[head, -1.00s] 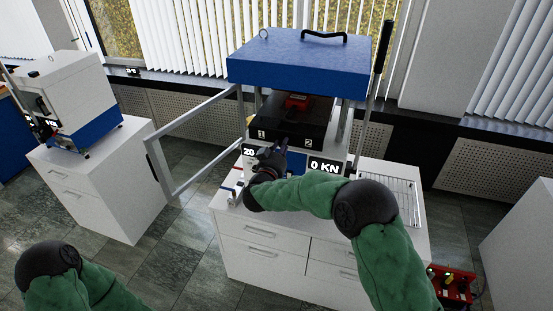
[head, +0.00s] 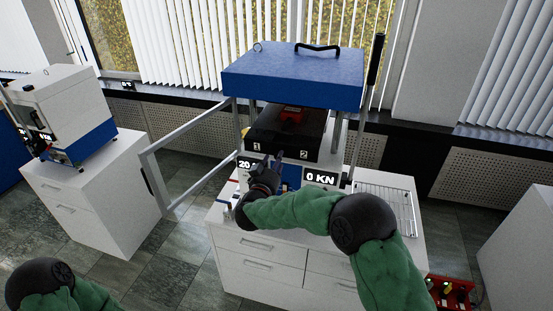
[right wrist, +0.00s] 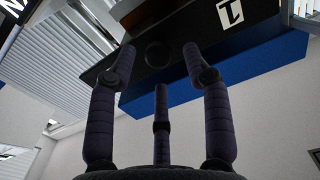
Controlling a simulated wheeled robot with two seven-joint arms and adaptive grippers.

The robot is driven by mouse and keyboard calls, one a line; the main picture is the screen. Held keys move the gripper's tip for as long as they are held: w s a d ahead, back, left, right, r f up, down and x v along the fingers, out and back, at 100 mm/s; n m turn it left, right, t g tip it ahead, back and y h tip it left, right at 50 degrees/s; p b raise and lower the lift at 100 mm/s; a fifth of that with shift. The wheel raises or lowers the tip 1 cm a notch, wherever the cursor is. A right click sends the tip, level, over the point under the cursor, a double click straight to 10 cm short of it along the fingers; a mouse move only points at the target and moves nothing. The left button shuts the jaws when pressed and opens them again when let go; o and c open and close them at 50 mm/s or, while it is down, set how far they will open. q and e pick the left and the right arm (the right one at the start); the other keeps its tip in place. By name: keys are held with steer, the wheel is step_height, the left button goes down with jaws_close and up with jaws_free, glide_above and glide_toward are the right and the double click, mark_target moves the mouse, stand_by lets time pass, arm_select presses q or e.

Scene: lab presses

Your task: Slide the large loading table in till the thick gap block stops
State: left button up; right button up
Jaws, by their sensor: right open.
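The large loading table (head: 268,146) is a black slab with white labels 1 and 2 on its front. It lies under the blue top of the press, with its front part showing. A red object (head: 291,116) sits on it; I cannot tell whether this is the thick gap block. My right gripper (head: 277,159) is open, in front of and close to the table's front, nearer label 1. In the right wrist view its spread fingers (right wrist: 159,62) reach toward the black front with label 1 and a dark round knob (right wrist: 157,54). Contact is unclear. My left gripper is out of view.
The press (head: 293,78) stands on a white cabinet (head: 255,248), its framed door (head: 190,190) swung open to the left. A display reads 0 KN (head: 321,178). A wire rack (head: 388,205) is at the right. Another machine (head: 62,115) stands on a cabinet at the left.

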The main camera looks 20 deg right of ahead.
steer(key=v, duration=0.9)
steer(key=shift+s+a, duration=0.2)
steer(key=shift+s, duration=0.1)
stand_by(0.5)
steer(key=s+a+f+n+g+y+b, duration=0.25)
steer(key=f+y, duration=0.25)
steer(key=f, duration=1.1)
steer(key=s+a+f+n+g+y+b, duration=0.15)
steer(key=f+y+b, duration=0.25)
steer(key=f, duration=1.3)
steer(key=s+a+f+g+y+b, duration=0.1)
steer(key=s+f+g, duration=0.4)
steer(key=s+f, duration=0.5)
steer(key=s+a+f+g+y+b, duration=0.2)
steer(key=s+f, duration=0.8)
steer(key=s, duration=0.7)
steer(key=g+y+b, duration=0.1)
steer(key=g+y, duration=0.1)
steer(key=g, duration=0.1)
steer(key=shift+s+a+f+g+b, duration=0.2)
steer(key=shift+f+g+b, duration=0.1)
steer(key=shift+b, duration=0.1)
